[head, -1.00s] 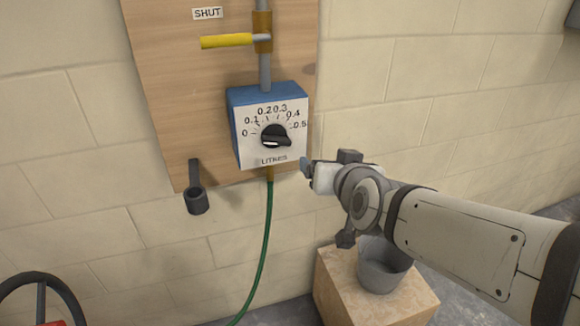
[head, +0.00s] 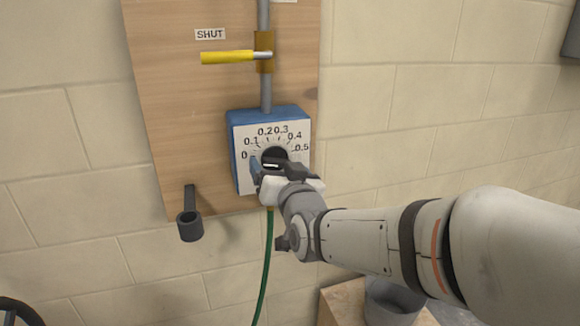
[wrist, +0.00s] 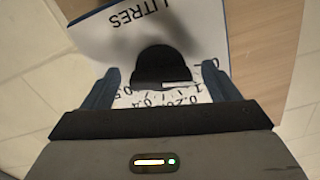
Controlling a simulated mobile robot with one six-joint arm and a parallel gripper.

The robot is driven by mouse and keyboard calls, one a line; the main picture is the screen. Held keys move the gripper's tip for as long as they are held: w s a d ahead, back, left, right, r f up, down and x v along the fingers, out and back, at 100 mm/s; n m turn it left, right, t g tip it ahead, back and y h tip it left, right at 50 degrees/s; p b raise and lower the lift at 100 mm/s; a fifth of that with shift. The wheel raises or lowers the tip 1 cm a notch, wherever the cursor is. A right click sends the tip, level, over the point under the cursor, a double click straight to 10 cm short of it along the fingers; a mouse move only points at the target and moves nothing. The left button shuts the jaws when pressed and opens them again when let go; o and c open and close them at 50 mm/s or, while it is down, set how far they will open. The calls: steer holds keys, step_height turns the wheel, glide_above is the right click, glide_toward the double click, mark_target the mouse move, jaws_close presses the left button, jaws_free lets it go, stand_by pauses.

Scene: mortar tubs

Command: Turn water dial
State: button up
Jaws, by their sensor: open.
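The water dial is a black round knob (head: 274,154) on the white face of a blue box (head: 240,140), marked 0 to 0.5 litres. In the wrist view the knob (wrist: 160,66) appears upside down, with a pale mark on its lower edge; I cannot tell which number it points to. My gripper (head: 277,170) is open in front of the dial. In the wrist view its two blue fingers (wrist: 161,70) stand on either side of the knob, with gaps between them and it. The gripper hides the lower part of the dial face.
A yellow valve handle (head: 228,57) lies level beside a SHUT label above the box. A dark holder (head: 190,226) sticks out at the board's lower left. A green hose (head: 265,275) hangs below. A grey bucket (head: 392,302) stands on a wooden block at lower right.

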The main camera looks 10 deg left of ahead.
steer(key=shift+w+a, duration=0.15)
steer(key=shift+w, duration=0.1)
steer(key=shift+c, duration=0.4)
steer(key=shift+f, duration=0.1)
steer(key=c, duration=0.9)
